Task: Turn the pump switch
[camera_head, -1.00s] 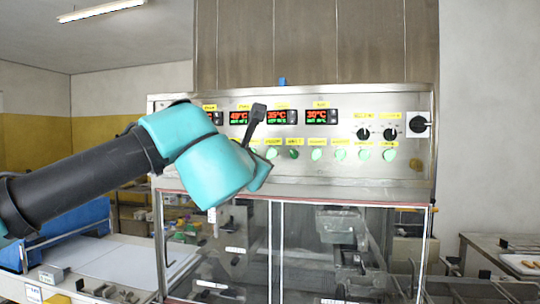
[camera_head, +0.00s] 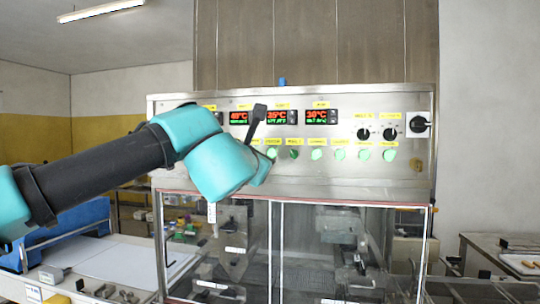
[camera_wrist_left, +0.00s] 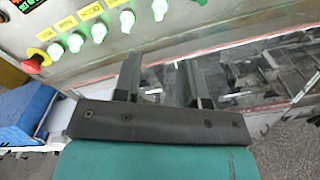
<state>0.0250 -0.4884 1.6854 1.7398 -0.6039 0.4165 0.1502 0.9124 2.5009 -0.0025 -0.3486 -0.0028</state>
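The steel control panel (camera_head: 300,172) spans the middle of the head view. At its right are two small black round knobs (camera_head: 363,134) (camera_head: 390,134) and a larger black rotary switch (camera_head: 418,124) near the edge. The labels are too small to read, so I cannot tell which is the pump switch. My left gripper (camera_wrist_left: 160,68) shows in the left wrist view, its two dark fingers apart and nothing between them. My right gripper is not in view.
Green lights or buttons (camera_head: 316,155) run below red-lit displays (camera_head: 278,117). A red knob (camera_wrist_left: 34,61) shows at left in the wrist view. Glazed doors (camera_head: 325,245) stand below the panel. The panel front before the right-hand knobs is clear.

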